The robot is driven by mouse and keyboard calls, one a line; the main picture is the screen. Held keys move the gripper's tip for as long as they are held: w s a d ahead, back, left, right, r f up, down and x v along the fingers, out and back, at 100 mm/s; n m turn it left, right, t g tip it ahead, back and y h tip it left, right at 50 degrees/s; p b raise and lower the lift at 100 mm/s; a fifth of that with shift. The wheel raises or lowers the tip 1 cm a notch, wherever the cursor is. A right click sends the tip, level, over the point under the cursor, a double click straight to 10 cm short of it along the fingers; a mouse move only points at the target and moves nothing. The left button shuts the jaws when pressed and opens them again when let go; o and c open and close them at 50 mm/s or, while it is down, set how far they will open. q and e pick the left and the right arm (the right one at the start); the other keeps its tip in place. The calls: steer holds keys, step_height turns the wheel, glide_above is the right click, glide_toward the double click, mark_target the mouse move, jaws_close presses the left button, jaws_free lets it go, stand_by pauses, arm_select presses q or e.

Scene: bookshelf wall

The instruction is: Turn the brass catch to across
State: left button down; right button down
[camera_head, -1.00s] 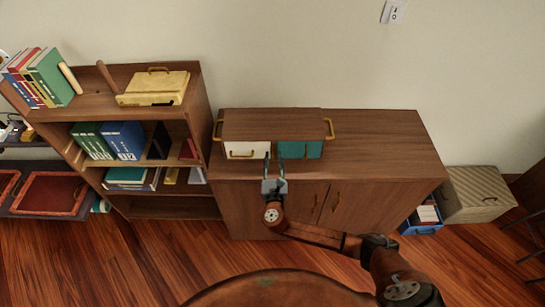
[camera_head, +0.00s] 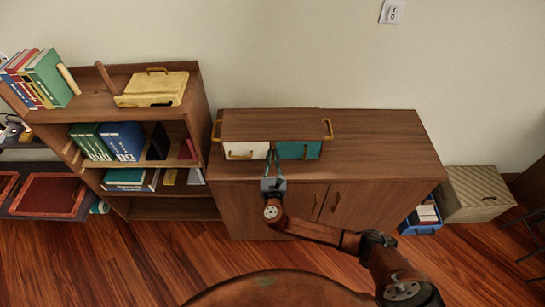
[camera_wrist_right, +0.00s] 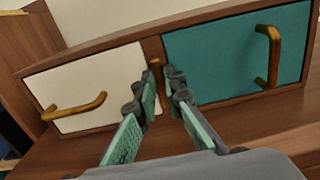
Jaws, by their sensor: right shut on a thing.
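A small wooden cabinet (camera_head: 270,124) with a white drawer (camera_head: 240,148) and a teal drawer (camera_head: 290,150) sits on a low wooden cupboard. The brass catch (camera_wrist_right: 156,76) is on the strip between the drawers. In the right wrist view it shows as a short upright bar, partly hidden by the fingertips. My right gripper (camera_head: 272,154) is at the cabinet front, its fingertips drawn together on the catch; it also shows in the right wrist view (camera_wrist_right: 159,73). Both drawers look shut. My left gripper is not in view.
Brass drawer handles (camera_wrist_right: 75,108) and (camera_wrist_right: 268,55) stand out on either side of my fingers. The cupboard top (camera_head: 385,145) is clear to the right. A bookshelf (camera_head: 205,110) stands close on the left. A striped box (camera_head: 480,190) and a blue crate (camera_head: 421,229) are at right.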

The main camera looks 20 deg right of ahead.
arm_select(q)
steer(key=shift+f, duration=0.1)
arm_select(e)
steer(key=m, duration=0.1)
steer(key=m+b, duration=0.1)
steer(key=m, duration=0.2)
steer(key=shift+s+d+f+m+b, duration=0.1)
steer(key=shift+d+f+m+b, duration=0.1)
steer(key=shift+f+m+b, duration=0.15)
steer(key=m+b, duration=0.2)
steer(key=m, duration=0.2)
steer(key=shift+d+f+m+b, duration=0.1)
steer(key=shift+d+m+b, duration=0.05)
steer(key=shift+m+b, duration=0.15)
steer(key=m+b, duration=0.3)
steer(key=m, duration=0.2)
steer(key=shift+d+f+b, duration=0.1)
steer(key=shift+f+b, duration=0.1)
steer(key=shift+b, duration=0.2)
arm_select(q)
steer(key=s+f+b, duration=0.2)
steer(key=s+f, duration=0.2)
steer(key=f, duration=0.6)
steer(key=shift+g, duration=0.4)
arm_select(e)
steer(key=shift+m, duration=1.75)
steer(key=c, duration=2)
jaws_free()
steer(key=shift+r, duration=0.1)
